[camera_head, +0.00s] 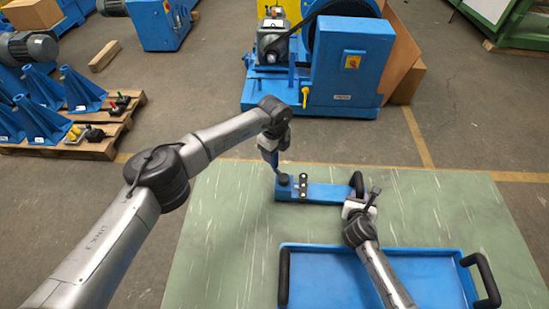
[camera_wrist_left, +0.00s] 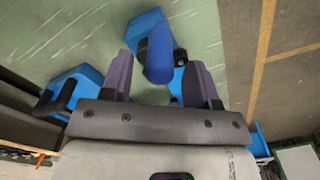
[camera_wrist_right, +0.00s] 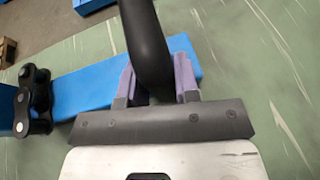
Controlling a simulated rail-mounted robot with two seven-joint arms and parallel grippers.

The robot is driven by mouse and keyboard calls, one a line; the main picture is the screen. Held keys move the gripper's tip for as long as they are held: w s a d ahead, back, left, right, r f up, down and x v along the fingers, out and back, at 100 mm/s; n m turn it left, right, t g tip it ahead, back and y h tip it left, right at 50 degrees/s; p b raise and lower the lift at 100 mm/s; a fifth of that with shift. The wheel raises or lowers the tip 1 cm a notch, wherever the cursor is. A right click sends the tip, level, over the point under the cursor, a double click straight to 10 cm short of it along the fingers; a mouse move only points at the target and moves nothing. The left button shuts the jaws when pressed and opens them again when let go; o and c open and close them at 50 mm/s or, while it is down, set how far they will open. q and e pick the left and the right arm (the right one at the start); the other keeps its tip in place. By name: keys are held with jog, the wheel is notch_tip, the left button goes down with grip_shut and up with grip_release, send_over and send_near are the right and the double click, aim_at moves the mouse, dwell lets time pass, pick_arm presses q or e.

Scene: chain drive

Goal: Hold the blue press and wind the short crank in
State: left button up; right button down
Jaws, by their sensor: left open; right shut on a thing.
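The blue press (camera_head: 330,193) lies on the green mat. It has a black arched handle (camera_head: 357,180) at its right end and a short crank with a blue grip (camera_head: 275,164) at its left end. My right gripper (camera_head: 356,197) is shut on the black handle, which also shows between its fingers in the right wrist view (camera_wrist_right: 148,45). My left gripper (camera_head: 270,150) is open above the crank. In the left wrist view the blue grip (camera_wrist_left: 160,55) stands between the spread purple fingers; contact cannot be told. Black chain links (camera_wrist_right: 32,100) sit across the press.
A blue tray (camera_head: 330,262) with black side handles lies in front of the press, under my right arm. The green mat (camera_head: 440,210) is clear to the right. A blue machine (camera_head: 350,70) stands behind, and a pallet (camera_head: 100,145) of blue parts stands at left.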

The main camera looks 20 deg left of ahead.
pick_arm(q)
jog(key=shift+f, duration=1.9)
jog(key=shift+c, duration=0.3)
jog(key=c, duration=0.9)
jog(key=shift+o, duration=0.2)
jog(key=shift+d, duration=0.1)
jog(key=shift+w+d+m, duration=0.35)
jog(key=shift+d+m, duration=0.2)
jog(key=shift+m, duration=0.95)
jog(key=shift+w+d+m, duration=0.3)
jog(key=shift+d+m, duration=0.3)
jog(key=shift+m, duration=0.9)
jog(key=shift+w+d+m, duration=0.35)
jog(key=shift+d+m, duration=0.2)
jog(key=shift+m, duration=0.95)
jog(key=shift+d, duration=0.1)
